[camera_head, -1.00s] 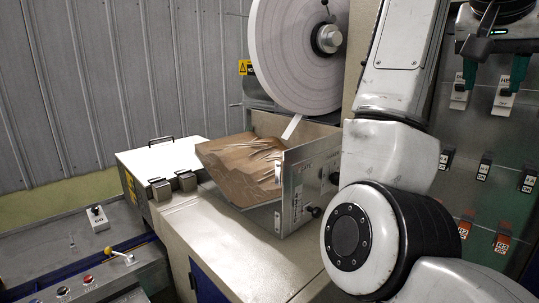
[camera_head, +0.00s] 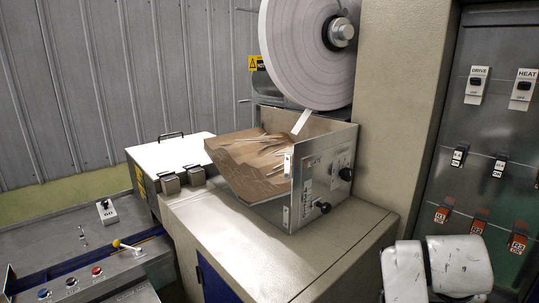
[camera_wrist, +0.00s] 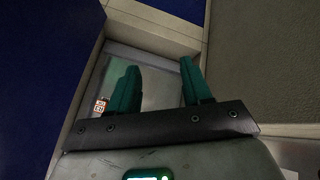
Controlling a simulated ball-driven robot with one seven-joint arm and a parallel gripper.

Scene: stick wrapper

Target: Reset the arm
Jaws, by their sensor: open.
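My gripper (camera_wrist: 158,80) shows in the wrist view with its two green fingers apart and nothing between them. Behind the fingers is a grey recessed panel with a small red-and-white label (camera_wrist: 100,106). In the head view only white links of my arm show at the lower right, and the gripper is out of that picture.
The stick wrapper machine (camera_head: 270,240) stands in the middle with an open box of sticks (camera_head: 250,165) and a large paper roll (camera_head: 295,50). A panel with DRIVE (camera_head: 476,85) and HEAT (camera_head: 522,90) switches is at right. A control desk (camera_head: 85,270) is at lower left.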

